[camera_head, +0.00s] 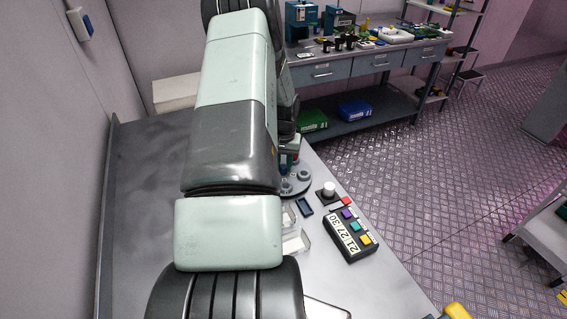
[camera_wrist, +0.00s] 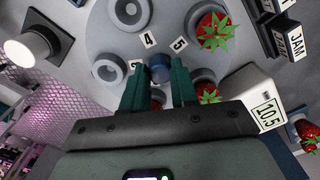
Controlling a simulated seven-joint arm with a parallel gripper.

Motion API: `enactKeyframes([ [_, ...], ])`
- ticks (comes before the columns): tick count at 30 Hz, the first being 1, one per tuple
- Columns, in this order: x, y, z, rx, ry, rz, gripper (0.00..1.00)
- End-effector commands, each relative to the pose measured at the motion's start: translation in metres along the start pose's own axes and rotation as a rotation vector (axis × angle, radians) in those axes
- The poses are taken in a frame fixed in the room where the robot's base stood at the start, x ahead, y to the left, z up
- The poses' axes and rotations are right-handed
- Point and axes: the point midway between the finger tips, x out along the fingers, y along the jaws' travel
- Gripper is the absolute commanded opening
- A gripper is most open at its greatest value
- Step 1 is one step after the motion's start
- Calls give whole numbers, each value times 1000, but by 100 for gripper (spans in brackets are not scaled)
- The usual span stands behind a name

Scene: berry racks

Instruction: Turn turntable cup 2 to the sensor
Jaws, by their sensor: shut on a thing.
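The turntable is a round grey disc (camera_wrist: 175,15) with several cups; in the head view its edge (camera_head: 297,187) shows beside my arm. My gripper (camera_wrist: 160,76) has its two green fingers on either side of the dark blue centre knob (camera_wrist: 159,62) and is shut on it. Number tags 4 (camera_wrist: 148,40), 5 (camera_wrist: 179,44) and 2 (camera_wrist: 134,63) lie around the knob, the last partly hidden by a finger. Two cups at the left, upper (camera_wrist: 130,10) and lower (camera_wrist: 109,69), look empty. Strawberries sit at upper right (camera_wrist: 213,30) and lower right (camera_wrist: 207,92).
A white-topped cylinder on a dark base (camera_wrist: 35,45), possibly the sensor, stands beside the disc; it also shows in the head view (camera_head: 328,190). A button box (camera_head: 350,238) reads 21 27 30. A JAM-labelled block (camera_wrist: 290,42) and a 10.5 display (camera_wrist: 264,116) are at right.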

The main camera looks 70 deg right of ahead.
Motion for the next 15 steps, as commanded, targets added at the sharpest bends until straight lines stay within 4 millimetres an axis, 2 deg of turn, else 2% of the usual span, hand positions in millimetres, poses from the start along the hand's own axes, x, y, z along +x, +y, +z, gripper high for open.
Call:
enactKeyframes([
  [15,-1,0,0,-258,-2,-1,0],
])
